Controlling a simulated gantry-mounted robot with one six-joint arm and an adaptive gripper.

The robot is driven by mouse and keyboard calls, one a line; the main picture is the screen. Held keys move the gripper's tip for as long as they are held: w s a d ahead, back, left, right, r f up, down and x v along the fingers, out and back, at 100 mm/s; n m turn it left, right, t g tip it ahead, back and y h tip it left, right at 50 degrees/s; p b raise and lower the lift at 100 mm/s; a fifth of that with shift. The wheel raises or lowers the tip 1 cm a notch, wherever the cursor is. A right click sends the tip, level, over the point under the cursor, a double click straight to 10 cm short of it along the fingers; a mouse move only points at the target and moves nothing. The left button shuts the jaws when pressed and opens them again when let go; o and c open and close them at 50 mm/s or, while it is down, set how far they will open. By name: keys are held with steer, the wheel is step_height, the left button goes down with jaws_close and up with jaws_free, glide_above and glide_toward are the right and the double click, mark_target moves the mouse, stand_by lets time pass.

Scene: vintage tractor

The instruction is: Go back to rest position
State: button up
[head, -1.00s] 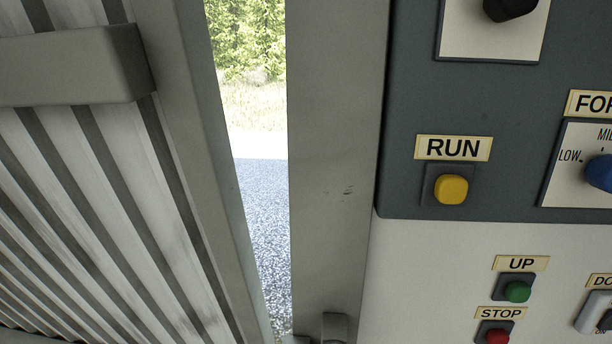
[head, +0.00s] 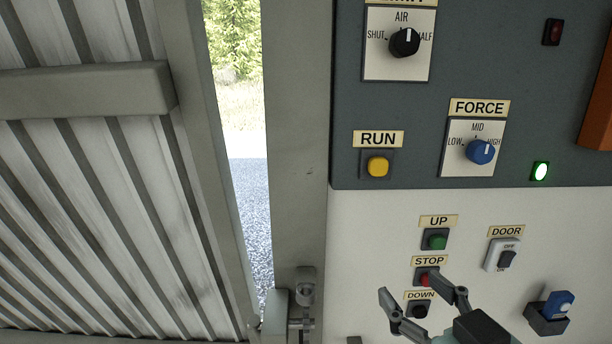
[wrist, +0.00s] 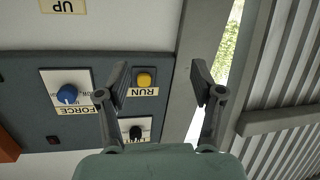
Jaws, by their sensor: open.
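My gripper (head: 410,284) is in the lower part of the head view, in front of the white lower panel (head: 375,225). Its two fingers are spread wide with nothing between them. The left finger overlaps the area of the DOWN button (head: 416,311) and the right one partly covers the red STOP button (head: 425,277). I cannot tell whether it touches the panel. In the wrist view, the gripper (wrist: 160,82) is also open and empty, with the panel upside down and the yellow RUN button (wrist: 145,79) showing between the fingers.
A green UP button (head: 435,239), DOOR switch (head: 502,255) and blue switch (head: 557,304) are below. A ribbed metal door (head: 95,220) stands at left, beside a narrow gap.

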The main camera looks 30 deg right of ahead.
steer(key=w+a+f+g+y+p, duration=0.15)
steer(key=w+a+f, duration=0.25)
steer(key=a+f, duration=0.65)
steer(key=s+a+f+g+y+p, duration=0.1)
steer(key=a+f, duration=0.3)
steer(key=a, duration=0.4)
steer(key=s+a+f+n+g+y, duration=0.1)
steer(key=s+a+f, duration=0.1)
steer(key=a+f, duration=0.3)
steer(key=a, duration=0.3)
steer(key=shift+s+a+p, duration=0.3)
steer(key=shift+s+p, duration=0.05)
steer(key=shift+r+y, duration=0.1)
steer(key=shift+y, duration=0.15)
